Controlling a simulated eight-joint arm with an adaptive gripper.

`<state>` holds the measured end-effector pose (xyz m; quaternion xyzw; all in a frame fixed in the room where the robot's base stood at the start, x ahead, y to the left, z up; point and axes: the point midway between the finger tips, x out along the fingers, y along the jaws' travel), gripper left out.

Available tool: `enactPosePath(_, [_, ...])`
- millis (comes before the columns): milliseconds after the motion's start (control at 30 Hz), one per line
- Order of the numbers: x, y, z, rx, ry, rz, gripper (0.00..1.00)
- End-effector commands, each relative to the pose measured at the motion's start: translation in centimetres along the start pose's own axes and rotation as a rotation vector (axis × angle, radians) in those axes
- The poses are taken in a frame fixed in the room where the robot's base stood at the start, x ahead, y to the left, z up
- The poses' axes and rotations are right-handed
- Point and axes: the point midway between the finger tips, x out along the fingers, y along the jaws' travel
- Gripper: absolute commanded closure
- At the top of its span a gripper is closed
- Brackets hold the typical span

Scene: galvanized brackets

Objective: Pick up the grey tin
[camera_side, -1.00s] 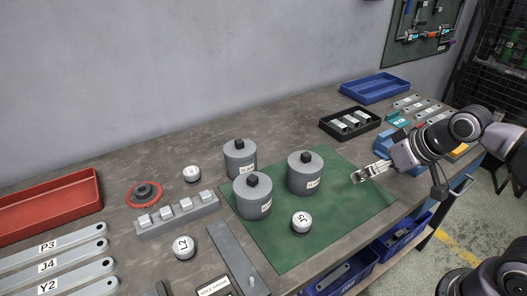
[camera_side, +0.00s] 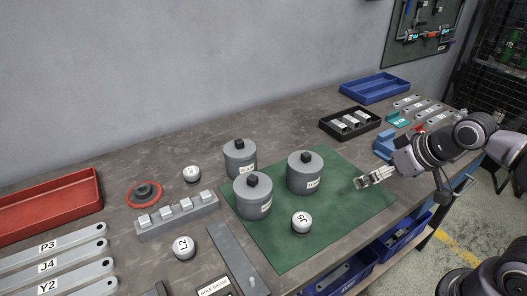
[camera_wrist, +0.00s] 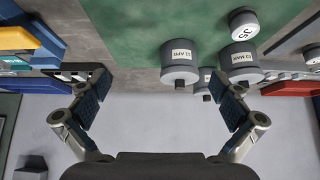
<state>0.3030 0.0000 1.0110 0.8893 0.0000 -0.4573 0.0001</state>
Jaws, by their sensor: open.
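Three grey cylindrical tins with black knobs and white labels stand on the workbench: a right one (camera_side: 305,178), a front one (camera_side: 252,202) and a back one (camera_side: 240,165). The right and front tins are on the green mat (camera_side: 335,225); the back one is by its far edge. In the wrist view, one tin (camera_wrist: 180,68) is nearest the middle, another (camera_wrist: 238,68) is right of it, and a third is partly hidden between them. My gripper (camera_side: 358,183) is open and empty, apart from the tins, right of the right tin. Its spread fingers (camera_wrist: 164,88) show in the wrist view.
A white-topped round piece marked JS (camera_side: 302,222) stands in front of the tins. A grey block with several pegs (camera_side: 178,215) lies to the left. A black tray (camera_side: 350,123) and blue tray (camera_side: 375,88) are behind. The mat between my gripper and the right tin is clear.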

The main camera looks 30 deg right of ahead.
Motion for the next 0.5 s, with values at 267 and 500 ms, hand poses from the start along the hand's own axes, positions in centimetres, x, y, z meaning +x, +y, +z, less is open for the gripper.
enactPosePath(267, [0.0, 0.0, 0.0, 0.0, 0.0, 0.0, 0.0])
enactPosePath(500, [-0.2, -0.4, -1.5, 0.021, -0.018, 0.0, 0.0])
